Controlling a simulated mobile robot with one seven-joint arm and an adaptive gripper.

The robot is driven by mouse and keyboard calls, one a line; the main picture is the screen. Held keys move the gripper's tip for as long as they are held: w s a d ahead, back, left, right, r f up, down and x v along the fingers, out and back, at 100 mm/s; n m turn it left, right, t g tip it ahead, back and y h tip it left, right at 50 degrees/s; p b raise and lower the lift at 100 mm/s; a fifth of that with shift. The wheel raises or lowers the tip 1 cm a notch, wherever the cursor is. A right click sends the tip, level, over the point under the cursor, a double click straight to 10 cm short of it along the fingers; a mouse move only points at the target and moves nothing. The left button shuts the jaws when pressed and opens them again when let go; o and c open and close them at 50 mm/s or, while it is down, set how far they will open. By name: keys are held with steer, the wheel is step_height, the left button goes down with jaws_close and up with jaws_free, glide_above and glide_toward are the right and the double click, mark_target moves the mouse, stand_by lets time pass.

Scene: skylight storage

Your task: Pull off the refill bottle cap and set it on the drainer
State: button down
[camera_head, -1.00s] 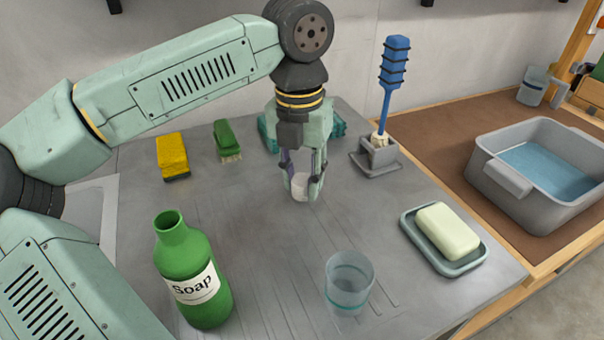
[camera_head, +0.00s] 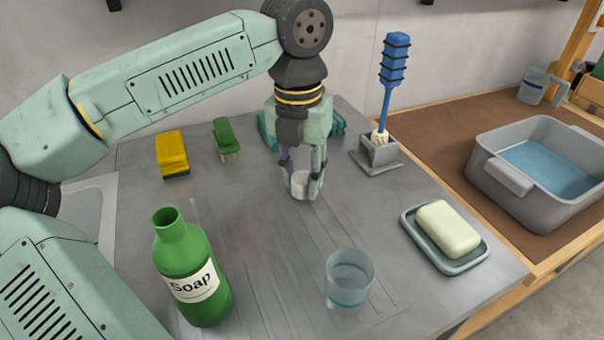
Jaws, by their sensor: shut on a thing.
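The green soap bottle (camera_head: 190,268) stands upright at the front left with its mouth open and uncapped. A small white cap (camera_head: 300,184) is between the fingertips of my gripper (camera_head: 301,188), which is shut on it. My gripper points down over the middle of the grey metal drainer (camera_head: 250,215). The cap is at or very close to the drainer surface; I cannot tell whether it touches.
A clear glass (camera_head: 349,280) stands at the front, and a soap dish (camera_head: 462,262) with a pale bar is to the right. A blue brush (camera_head: 390,85) stands in a grey holder. A grey basin (camera_head: 540,175) holds water.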

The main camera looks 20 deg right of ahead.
steer(key=shift+f+b, duration=0.55)
steer(key=shift+f, duration=0.05)
stand_by(0.8)
steer(key=c, duration=1.2)
jaws_free()
steer(key=shift+r, duration=0.1)
steer(key=shift+w+a+r+p, duration=0.1)
steer(key=shift+r+p, duration=2.7)
steer(key=shift+r, duration=1.15)
step_height(320, 180, up, 12)
steer(key=shift+w+a, duration=0.15)
